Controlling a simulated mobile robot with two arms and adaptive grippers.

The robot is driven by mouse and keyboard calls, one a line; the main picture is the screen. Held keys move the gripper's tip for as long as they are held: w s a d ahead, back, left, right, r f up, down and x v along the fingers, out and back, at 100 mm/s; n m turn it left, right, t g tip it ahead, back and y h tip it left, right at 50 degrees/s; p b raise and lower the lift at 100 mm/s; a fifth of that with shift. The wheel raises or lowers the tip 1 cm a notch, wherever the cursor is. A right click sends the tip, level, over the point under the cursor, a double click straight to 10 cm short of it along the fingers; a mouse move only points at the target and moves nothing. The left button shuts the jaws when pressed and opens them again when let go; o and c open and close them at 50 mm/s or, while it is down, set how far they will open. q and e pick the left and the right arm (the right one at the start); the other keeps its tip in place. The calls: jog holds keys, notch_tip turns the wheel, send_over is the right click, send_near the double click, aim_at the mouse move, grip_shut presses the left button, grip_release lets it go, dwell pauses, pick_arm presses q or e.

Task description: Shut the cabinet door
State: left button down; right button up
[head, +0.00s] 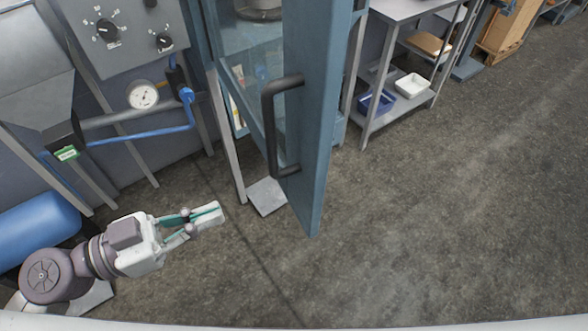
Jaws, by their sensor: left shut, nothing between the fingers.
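The cabinet door (317,125) is a tall blue panel that stands open, swung out toward me. A dark bar handle (269,130) is fixed on its left side. Behind it, the cabinet (236,42) shows its interior on the left of the door, with a metal pan-like item (258,8) on an upper shelf. My left gripper (212,217) is at lower left, below and left of the handle, apart from the door. Its fingers are closed with nothing between them. My right gripper is not in view.
A control panel (128,35), a gauge (143,95), pipes and a blue tank (40,230) stand at left. A metal shelf unit (401,104) with a white tray (411,86) and a blue bin (377,102) stands behind the door. The floor at right is clear.

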pick_arm(q)
send_near(308, 176)
jog(key=p+x, duration=0.3)
jog(key=x, duration=0.2)
jog(key=shift+w+d+r, duration=0.15)
jog(key=shift+d+r, duration=0.05)
jog(key=shift+d, duration=0.15)
jog(key=shift+w+d+f+p, duration=0.2)
jog(key=shift+w+d+p, duration=0.1)
jog(key=shift+d+p, duration=0.25)
jog(key=shift+w+d+f, duration=0.1)
jog(key=shift+d+f, duration=0.05)
